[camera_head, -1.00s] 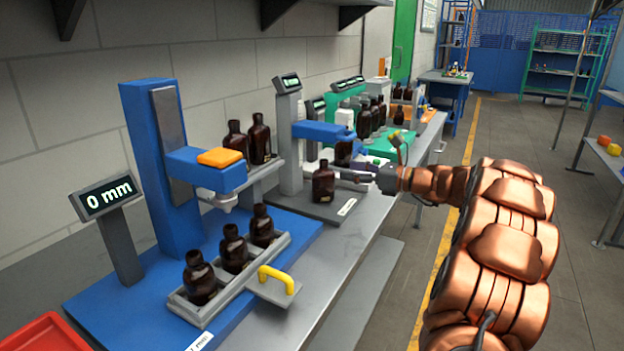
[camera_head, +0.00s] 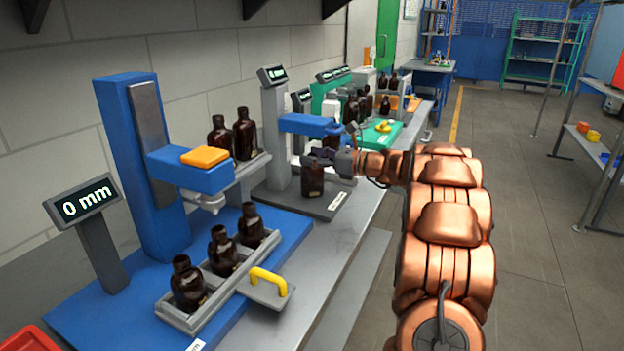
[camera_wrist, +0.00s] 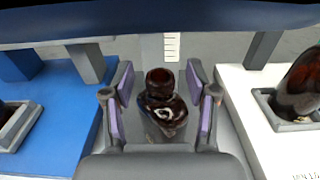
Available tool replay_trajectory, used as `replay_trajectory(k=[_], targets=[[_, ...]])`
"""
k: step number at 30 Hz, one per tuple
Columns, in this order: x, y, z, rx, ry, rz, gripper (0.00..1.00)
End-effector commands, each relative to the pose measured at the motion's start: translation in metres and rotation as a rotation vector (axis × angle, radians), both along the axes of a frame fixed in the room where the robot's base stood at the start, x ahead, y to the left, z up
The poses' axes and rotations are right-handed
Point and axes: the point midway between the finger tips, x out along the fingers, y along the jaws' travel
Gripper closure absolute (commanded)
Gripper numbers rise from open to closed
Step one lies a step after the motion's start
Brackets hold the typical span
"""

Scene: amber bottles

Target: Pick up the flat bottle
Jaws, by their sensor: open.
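A dark amber bottle (camera_head: 312,182) stands upright on a dark grey plate (camera_head: 278,198) below a blue-armed gauge. In the head view my gripper (camera_head: 324,157) is at the bottle's upper part, and its fingers partly hide the neck. In the wrist view the same bottle (camera_wrist: 161,104) stands between the two purple-padded fingers of my gripper (camera_wrist: 160,88). The fingers are spread, with a gap visible on each side of the bottle. From these views I cannot clearly tell how flat its body is.
Three amber bottles (camera_head: 222,252) stand in a grey tray (camera_head: 172,315) on a blue base at front left. Two more (camera_head: 245,133) stand on a ledge behind. The blue gauge arm (camera_head: 310,125) hangs close above my gripper. The aisle at right is clear.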

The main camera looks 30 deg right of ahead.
Motion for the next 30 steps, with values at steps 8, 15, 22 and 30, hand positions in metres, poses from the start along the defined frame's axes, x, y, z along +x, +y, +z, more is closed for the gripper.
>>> replay_trajectory(k=[8,15,22,30], targets=[[0.0043,0.0021,0.0001,0.0,-0.001,-0.002,0.42],[0.0042,0.0021,0.0001,0.0,-0.001,-0.001,0.6],[0.0042,0.0021,0.0,0.0,-0.001,-0.001,0.84],[0.0042,0.0022,0.0,0.0,-0.001,-0.001,1.0]])
